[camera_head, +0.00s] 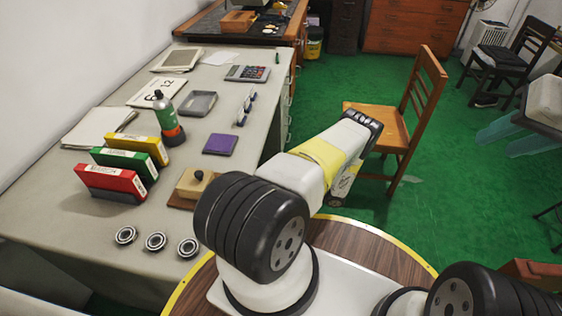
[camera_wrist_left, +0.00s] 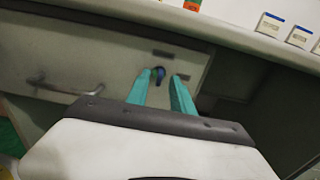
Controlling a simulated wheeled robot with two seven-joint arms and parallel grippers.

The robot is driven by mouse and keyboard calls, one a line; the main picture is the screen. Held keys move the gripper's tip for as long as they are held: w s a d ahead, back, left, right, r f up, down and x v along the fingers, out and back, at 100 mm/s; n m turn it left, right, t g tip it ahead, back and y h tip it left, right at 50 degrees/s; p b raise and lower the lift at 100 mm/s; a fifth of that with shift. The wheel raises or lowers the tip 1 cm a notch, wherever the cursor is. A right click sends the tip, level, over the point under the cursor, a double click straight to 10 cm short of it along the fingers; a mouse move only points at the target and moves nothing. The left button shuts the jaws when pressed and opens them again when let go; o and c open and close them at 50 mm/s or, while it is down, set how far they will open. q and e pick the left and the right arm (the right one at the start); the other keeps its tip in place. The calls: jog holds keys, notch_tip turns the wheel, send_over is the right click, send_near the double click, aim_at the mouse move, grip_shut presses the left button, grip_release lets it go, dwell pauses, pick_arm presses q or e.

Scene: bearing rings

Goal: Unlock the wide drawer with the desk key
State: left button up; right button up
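In the left wrist view, the pale front of the wide drawer (camera_wrist_left: 105,62) fills the upper middle, with a bar handle (camera_wrist_left: 68,88) at the left. The key (camera_wrist_left: 159,72), with a dark blue head, sits at the drawer front, apparently in the lock. My left gripper (camera_wrist_left: 161,75) has its two teal fingers apart, one on either side of the key, with small gaps visible. Its distance along the viewing direction is hard to judge. In the head view my arm hides part of the desk front; I cannot make out either gripper's fingers there.
The desk (camera_head: 70,205) holds several binders, a green bottle (camera_head: 165,113), a calculator (camera_head: 247,73), a purple pad (camera_head: 220,144) and bearing rings (camera_head: 156,241). A wooden chair (camera_head: 392,130) stands right of my arm. Green floor beyond it is mostly clear.

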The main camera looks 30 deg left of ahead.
pick_arm(q)
jog(key=shift+x, duration=1.2)
grip_shut()
